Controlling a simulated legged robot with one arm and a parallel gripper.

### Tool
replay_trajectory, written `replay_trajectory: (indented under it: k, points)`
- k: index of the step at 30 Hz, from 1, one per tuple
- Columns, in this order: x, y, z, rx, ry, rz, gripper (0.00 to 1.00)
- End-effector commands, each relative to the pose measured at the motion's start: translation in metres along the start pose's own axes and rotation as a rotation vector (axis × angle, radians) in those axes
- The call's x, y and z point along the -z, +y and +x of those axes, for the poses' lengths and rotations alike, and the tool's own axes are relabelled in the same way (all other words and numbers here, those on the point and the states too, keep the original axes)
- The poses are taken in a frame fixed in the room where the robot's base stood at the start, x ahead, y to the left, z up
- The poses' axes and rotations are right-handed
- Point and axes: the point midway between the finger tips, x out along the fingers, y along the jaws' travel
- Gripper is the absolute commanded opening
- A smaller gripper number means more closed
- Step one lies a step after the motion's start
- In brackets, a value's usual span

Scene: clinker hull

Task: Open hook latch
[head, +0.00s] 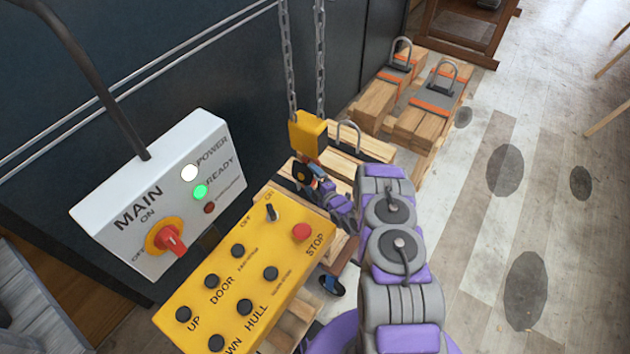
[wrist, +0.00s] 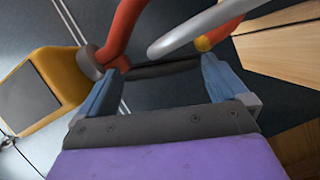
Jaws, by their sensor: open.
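The hook hangs under a yellow block (head: 307,135) on two chains. In the wrist view the red hook (wrist: 122,28) curves away from the yellow block (wrist: 48,88), and its orange tip (wrist: 204,43) shows at the right. A dark bar (wrist: 165,69), which looks like the latch, spans between shank and tip. My gripper (head: 316,180) is just below the block in the head view and largely covers the hook. In the wrist view my gripper (wrist: 162,80) is open, its blue fingers either side of the dark bar. I cannot tell whether they touch it.
A grey bail (wrist: 205,28) passes near the hook tip. Wooden loads with grey bails stand on the floor, one (head: 433,103) farther back. A yellow control panel (head: 215,250) and white main switch box (head: 122,190) stand at left. The floor at right is clear.

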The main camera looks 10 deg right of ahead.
Motion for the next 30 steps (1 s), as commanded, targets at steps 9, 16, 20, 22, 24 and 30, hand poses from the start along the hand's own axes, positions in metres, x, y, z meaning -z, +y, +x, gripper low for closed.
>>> replay_trajectory:
  k: [9,16,20,22,24,30]
  points:
    - [0.0047,-0.0009,0.006,0.002,0.0,-0.004,1.0]
    - [0.0031,0.0006,0.0056,-0.001,0.001,-0.003,0.82]
    - [0.0018,0.0017,0.0051,-0.003,0.0,-0.003,0.69]
    - [0.0014,0.0023,0.0049,-0.004,0.0,-0.003,0.63]
    - [0.0011,0.0027,0.0048,-0.005,0.0,-0.003,0.56]
    - [0.0008,0.004,0.0048,-0.008,-0.001,-0.004,0.39]
